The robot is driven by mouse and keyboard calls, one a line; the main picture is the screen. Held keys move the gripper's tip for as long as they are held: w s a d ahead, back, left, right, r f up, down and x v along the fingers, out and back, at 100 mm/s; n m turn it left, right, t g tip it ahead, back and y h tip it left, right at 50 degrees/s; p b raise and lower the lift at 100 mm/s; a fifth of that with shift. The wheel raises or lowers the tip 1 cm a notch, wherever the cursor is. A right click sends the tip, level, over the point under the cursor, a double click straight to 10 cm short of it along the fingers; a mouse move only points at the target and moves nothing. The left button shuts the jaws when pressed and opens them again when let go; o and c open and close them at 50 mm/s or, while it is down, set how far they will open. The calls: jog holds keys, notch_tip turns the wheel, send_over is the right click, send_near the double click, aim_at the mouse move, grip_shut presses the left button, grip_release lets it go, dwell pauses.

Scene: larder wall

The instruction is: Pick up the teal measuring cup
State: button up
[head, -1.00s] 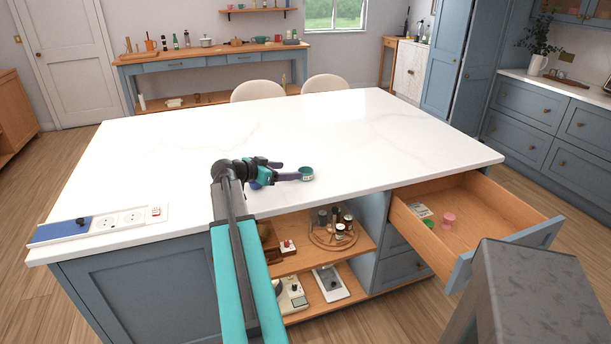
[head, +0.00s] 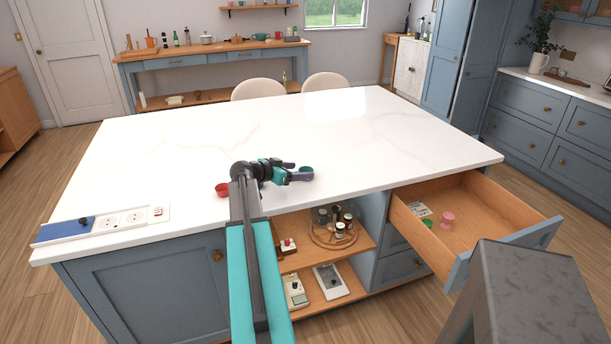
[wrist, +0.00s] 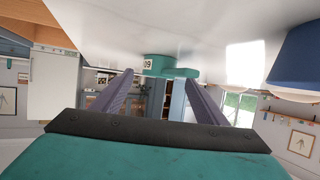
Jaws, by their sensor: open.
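The teal measuring cup (head: 307,169) stands on the white island top near its front edge, partly hidden behind my gripper (head: 297,171). In the wrist view the teal cup (wrist: 156,62) bears a white label reading "09", and its short handle points right. My gripper (wrist: 158,77) is open there, with one purple finger on each side. The cup lies at the fingertips, roughly between them; I cannot tell whether either finger touches it.
A red cup (head: 222,190) stands left of my arm on the island top. A dark blue object (wrist: 299,58) is close at the right of the wrist view. An open drawer (head: 500,215) juts out at the right. The island top behind is clear.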

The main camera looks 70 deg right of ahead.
aim_at(311, 170)
jog(key=shift+p+x, duration=0.75)
jog(key=shift+x, duration=1.35)
jog(key=shift+s, duration=0.1)
jog(key=c, duration=1.2)
